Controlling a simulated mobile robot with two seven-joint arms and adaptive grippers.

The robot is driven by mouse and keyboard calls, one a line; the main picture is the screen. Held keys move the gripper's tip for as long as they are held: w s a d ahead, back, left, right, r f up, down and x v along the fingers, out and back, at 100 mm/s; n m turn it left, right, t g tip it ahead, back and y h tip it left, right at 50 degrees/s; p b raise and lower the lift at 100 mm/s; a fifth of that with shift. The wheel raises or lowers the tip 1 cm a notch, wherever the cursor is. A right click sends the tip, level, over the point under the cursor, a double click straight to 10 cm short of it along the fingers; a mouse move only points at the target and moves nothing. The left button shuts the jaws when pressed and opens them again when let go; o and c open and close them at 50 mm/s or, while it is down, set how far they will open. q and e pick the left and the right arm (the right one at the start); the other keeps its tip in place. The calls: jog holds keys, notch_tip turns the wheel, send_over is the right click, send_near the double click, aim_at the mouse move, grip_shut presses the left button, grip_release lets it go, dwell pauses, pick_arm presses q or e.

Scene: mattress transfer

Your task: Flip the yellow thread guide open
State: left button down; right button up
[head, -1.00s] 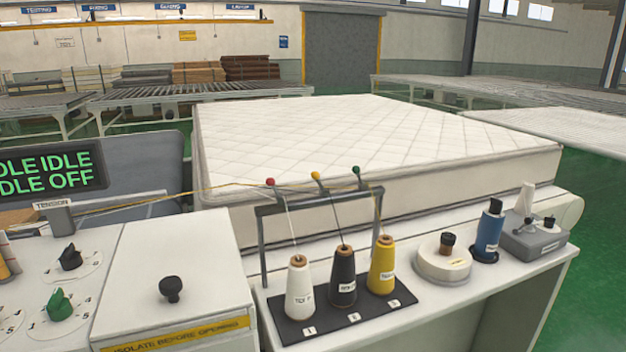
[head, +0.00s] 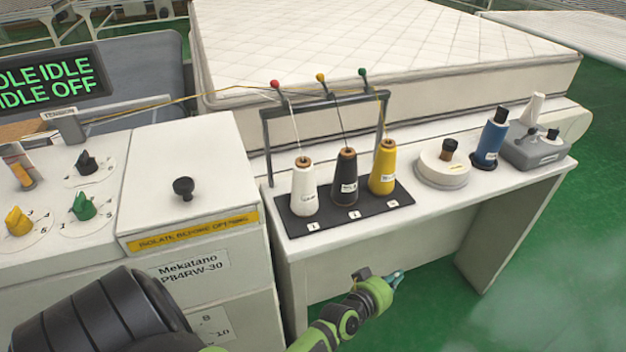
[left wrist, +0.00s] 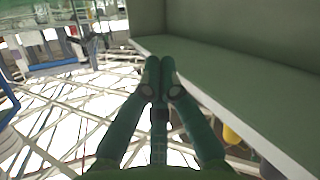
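The yellow thread guide (head: 320,77) is a small lever with a yellow ball tip on the top bar of a grey frame (head: 267,150), between the red guide (head: 275,84) and the green guide (head: 362,72). It tilts slightly to the left. My left gripper (head: 396,279) is in front of the white bench, low and well below the guides, apart from them. In the left wrist view its two green fingers (left wrist: 160,67) lie together with nothing seen between them. My right gripper is not in view.
White, black and yellow thread cones (head: 382,168) stand on a dark mat below the guides. A round white pot (head: 442,170), a blue spool (head: 490,138) and a grey device (head: 538,150) stand right on the bench (head: 440,215). A mattress (head: 380,45) lies behind. A control cabinet is left.

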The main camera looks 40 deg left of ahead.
pick_arm(q)
jog(key=w+a+r+n+t+y, duration=0.15)
jog(key=a+r+n+y, duration=0.25)
jog(key=r, duration=0.5)
jog(key=w+a+r+n+t+y, duration=0.1)
jog(key=w+a+r+n+y, duration=0.3)
jog(key=r, duration=0.6)
jog(key=w+a+r+n+t+y, duration=0.15)
jog(key=a+r+n+y, duration=0.3)
jog(key=r, duration=0.45)
jog(key=s+a+r+n+g+y+p, duration=0.1)
jog(key=s+a+r+n+g+y, duration=0.1)
jog(key=a+n+g, duration=0.4)
jog(key=s+a+r+n+g+y, duration=0.3)
jog(key=s+a+r+n+g, duration=0.2)
jog(key=n, duration=0.8)
jog(key=shift+s+a+r+g+p, duration=0.25)
jog(key=shift+a+r+g+p, duration=0.15)
jog(key=shift+a+r+g, duration=0.6)
jog(key=shift+f, duration=0.2)
